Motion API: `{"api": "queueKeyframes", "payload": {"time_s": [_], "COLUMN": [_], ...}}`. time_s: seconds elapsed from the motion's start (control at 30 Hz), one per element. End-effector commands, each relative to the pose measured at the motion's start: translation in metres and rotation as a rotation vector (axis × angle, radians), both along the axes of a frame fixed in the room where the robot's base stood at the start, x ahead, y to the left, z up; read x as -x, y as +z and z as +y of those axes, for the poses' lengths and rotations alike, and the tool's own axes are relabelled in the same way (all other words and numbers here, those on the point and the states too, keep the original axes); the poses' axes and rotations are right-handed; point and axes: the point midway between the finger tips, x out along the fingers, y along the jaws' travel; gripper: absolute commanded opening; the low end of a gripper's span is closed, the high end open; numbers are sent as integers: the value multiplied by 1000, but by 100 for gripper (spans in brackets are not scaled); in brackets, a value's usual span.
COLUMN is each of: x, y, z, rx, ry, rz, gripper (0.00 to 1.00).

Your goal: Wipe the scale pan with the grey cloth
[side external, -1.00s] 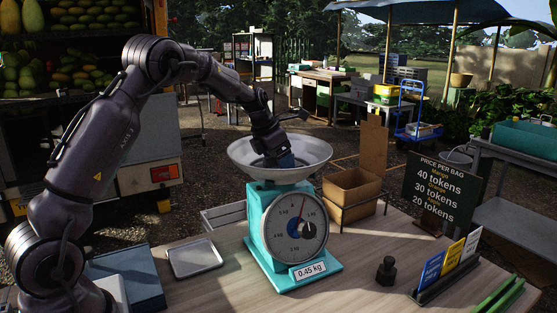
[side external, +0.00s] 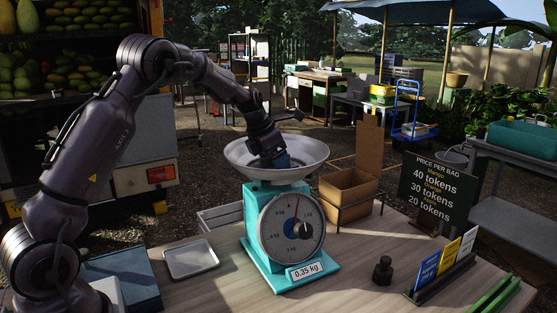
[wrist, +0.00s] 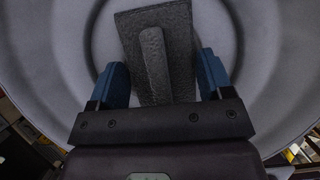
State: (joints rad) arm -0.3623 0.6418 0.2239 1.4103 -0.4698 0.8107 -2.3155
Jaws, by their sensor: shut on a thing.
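The teal scale (side external: 275,240) stands on the wooden table with a wide, shallow metal pan (side external: 240,158) on top. Its label reads 0.35 kg. My gripper (side external: 280,160) reaches down into the pan from the left. The grey cloth (wrist: 180,25) lies flat inside the pan in the wrist view, with a raised ridge along its middle. The blue fingers of my gripper (wrist: 160,85) stand on either side of this ridge, shut on the cloth. In the side external view the pan's near rim and my gripper hide the cloth.
A cardboard box (side external: 347,190) stands behind the scale on the right. A black weight (side external: 382,271), a price sign (side external: 437,190) and a card rack (side external: 442,268) are to the right. A metal tray (side external: 190,259) lies to the left. The front table is mostly clear.

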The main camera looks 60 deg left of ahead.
Motion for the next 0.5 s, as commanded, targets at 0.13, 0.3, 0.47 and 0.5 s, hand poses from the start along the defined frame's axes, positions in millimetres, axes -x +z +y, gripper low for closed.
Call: {"api": "queueKeyframes", "payload": {"time_s": [0.13,0.3,0.47,0.5], "x": [2,1,-4,-7], "y": [-1,-1,-2,-2], "z": [0,1,0,0], "rx": [0,0,0,0], "ry": [1,1,0,0], "rz": [2,3,3,3], "gripper": [47,47,47,47]}}
